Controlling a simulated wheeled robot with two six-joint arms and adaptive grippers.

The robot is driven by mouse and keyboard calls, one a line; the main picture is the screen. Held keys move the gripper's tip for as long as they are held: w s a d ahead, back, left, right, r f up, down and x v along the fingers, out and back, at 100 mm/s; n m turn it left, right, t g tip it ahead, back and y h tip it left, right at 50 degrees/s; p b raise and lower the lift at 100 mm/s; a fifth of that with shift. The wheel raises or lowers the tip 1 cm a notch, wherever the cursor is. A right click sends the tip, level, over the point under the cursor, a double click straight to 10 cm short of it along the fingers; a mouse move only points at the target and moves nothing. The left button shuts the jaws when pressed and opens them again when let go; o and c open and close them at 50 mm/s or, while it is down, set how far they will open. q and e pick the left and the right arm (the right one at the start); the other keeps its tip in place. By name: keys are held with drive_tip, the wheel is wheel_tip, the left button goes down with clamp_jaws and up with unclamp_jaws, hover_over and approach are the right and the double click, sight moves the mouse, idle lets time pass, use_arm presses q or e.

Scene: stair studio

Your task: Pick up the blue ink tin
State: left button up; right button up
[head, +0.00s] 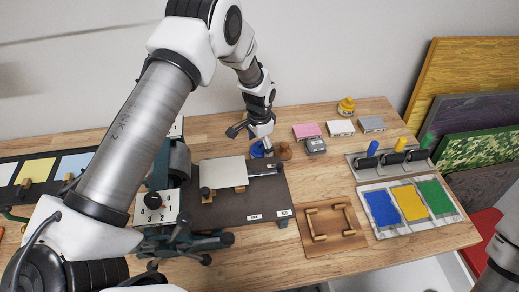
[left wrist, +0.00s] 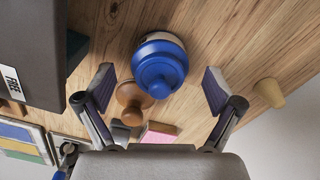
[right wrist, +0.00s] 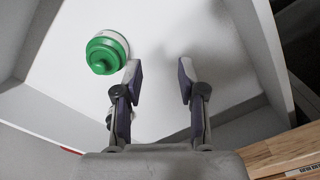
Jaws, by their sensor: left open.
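The blue ink tin (head: 257,151) stands on the wooden table near its back edge. In the left wrist view the blue tin (left wrist: 160,62) shows its round lid and knob from above, between and beyond the finger lines. My left gripper (head: 259,133) is just above it, mostly hiding it in the head view. In the left wrist view my left gripper (left wrist: 160,86) is open and empty. My right gripper (right wrist: 160,80) is open and empty, above a pale bin with a green-lidded tin (right wrist: 106,53).
A dark press bed (head: 265,200) lies in front.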

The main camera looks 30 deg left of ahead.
use_arm(q)
wheel_tip(320, 180, down, 2)
drive_tip(key=shift+f, duration=0.25)
drive_tip(key=c, duration=1.5)
drive_tip(key=shift+r, duration=0.1)
drive_tip(key=shift+c, duration=0.2)
